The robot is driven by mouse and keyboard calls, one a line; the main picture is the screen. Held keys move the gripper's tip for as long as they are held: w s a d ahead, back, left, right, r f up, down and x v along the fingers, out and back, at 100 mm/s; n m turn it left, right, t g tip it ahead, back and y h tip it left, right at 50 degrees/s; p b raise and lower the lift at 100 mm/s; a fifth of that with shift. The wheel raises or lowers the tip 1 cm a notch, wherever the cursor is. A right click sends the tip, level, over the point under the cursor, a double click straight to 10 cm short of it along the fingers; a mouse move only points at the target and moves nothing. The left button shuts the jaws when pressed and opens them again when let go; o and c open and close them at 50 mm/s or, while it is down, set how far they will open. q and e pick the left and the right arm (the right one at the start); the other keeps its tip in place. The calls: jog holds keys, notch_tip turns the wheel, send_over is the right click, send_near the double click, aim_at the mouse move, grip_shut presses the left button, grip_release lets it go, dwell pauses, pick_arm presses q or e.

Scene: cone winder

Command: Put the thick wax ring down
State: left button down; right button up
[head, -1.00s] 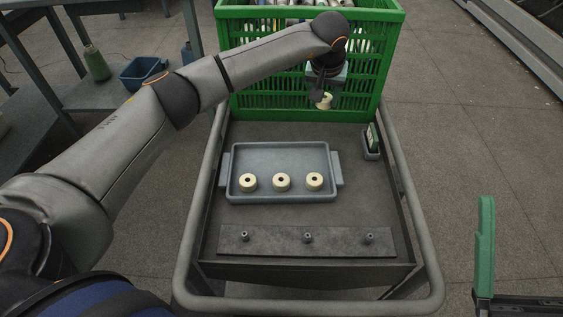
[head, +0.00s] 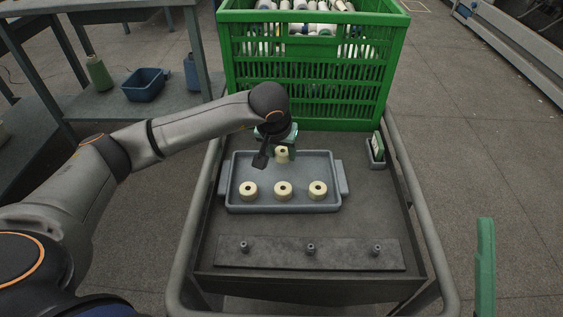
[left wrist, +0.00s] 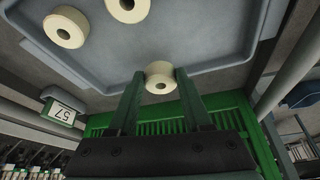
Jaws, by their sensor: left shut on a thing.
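My left gripper (head: 272,157) is shut on a cream wax ring (head: 282,155) over the back part of the grey tray (head: 335,206). In the left wrist view the held ring (left wrist: 160,78) sits between the two green fingertips, its hole showing. I cannot tell whether it touches the tray floor. Three more cream rings stand in a row in the tray: a left one (head: 248,190), a middle one (head: 283,191) and a right one (head: 317,190). My right gripper does not show clearly; only a green piece is at the right edge.
A dark bar (head: 280,252) with three pegs lies at the cart's front. A green crate (head: 300,75) of cones stands behind the tray. A small holder with a card (head: 376,150) is at the right.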

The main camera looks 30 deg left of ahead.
aim_at(281, 159)
pick_arm(q)
jog(key=shift+f+b, duration=0.5)
jog(key=shift+f, duration=1)
jog(key=shift+f, duration=0.1)
jog(key=shift+c, duration=1.7)
grip_release()
